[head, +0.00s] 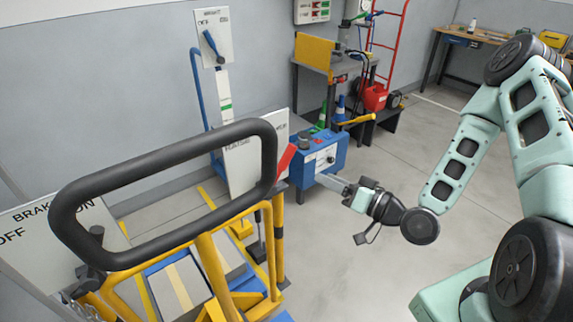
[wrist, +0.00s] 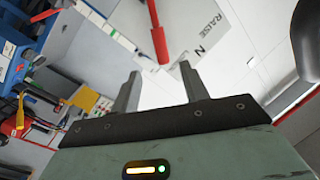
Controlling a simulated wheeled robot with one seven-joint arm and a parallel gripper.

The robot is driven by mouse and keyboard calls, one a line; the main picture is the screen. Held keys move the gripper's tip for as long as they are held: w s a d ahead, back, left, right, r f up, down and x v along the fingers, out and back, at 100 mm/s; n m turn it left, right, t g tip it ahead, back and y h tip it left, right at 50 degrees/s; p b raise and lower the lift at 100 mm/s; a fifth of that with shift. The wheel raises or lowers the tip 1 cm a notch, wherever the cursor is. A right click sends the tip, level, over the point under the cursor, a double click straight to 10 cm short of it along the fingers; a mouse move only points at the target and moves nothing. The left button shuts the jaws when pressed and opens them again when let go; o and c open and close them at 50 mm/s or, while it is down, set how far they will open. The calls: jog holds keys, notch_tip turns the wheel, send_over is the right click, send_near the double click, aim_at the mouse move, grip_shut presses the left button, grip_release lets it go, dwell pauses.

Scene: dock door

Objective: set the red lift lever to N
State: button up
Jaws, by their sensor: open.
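The red lift lever (head: 286,158) shows in the head view as a red grip leaning up and right, at the right side of a white plate (head: 240,165) marked RAISE, with a partly hidden word at its right. In the wrist view the jaws (wrist: 161,84) are open and empty. The lever's pivot is hidden.
A black loop handle (head: 165,185) on a yellow frame fills the near left. A BRAKE plate (head: 45,235) stands at far left. A blue box (head: 318,158) stands behind my gripper. A blue-lever panel (head: 212,38) stands at the back. The floor at right is clear.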

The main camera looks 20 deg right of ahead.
aim_at(287, 159)
jog(key=shift+b+x, duration=2.5)
jog(key=shift+x, duration=4.2)
grip_shut()
